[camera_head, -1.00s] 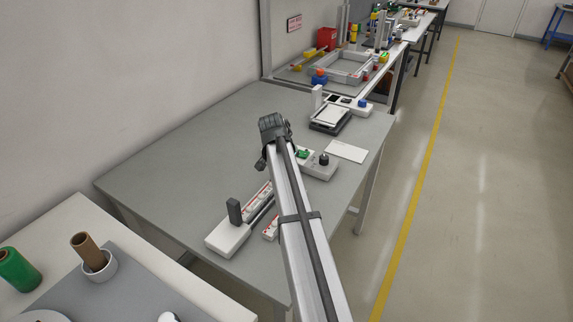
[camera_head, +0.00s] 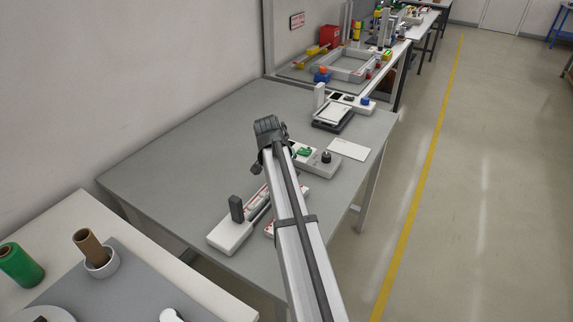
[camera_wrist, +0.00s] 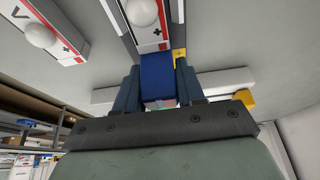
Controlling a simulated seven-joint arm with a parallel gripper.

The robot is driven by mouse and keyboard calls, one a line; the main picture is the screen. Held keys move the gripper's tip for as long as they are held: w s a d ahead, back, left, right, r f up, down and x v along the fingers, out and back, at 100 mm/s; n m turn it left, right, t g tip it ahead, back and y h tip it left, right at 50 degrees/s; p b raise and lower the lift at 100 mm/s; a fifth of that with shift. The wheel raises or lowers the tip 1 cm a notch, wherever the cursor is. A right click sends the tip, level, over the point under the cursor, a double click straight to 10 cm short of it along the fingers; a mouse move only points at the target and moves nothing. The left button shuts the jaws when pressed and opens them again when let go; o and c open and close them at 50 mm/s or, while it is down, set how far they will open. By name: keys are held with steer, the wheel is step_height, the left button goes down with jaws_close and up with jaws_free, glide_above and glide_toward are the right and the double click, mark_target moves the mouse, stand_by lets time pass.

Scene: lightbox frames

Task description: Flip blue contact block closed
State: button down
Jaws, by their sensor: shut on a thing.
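In the wrist view, the blue contact block (camera_wrist: 158,80) sits between the two dark fingers of my gripper (camera_wrist: 156,68), which are shut on its sides. The block's top end meets a white and red strip (camera_wrist: 146,38) with a plus mark and a round white knob. A small yellow piece (camera_wrist: 180,54) shows beside the right finger.
In the head view, a white base with a dark upright post (camera_head: 236,209) stands at the table's near edge. A grey box with a black knob (camera_head: 326,157), a white card (camera_head: 349,149) and a scale-like device (camera_head: 333,116) lie farther right. The table's left side is clear.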

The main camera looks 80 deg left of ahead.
steer(key=shift+s+d, duration=0.15)
steer(key=shift+d, duration=0.05)
steer(key=c, duration=0.9)
jaws_free()
steer(key=shift+o, duration=0.7)
steer(key=v, duration=1.3)
steer(key=shift+r, duration=0.4)
steer(key=shift+s, duration=0.1)
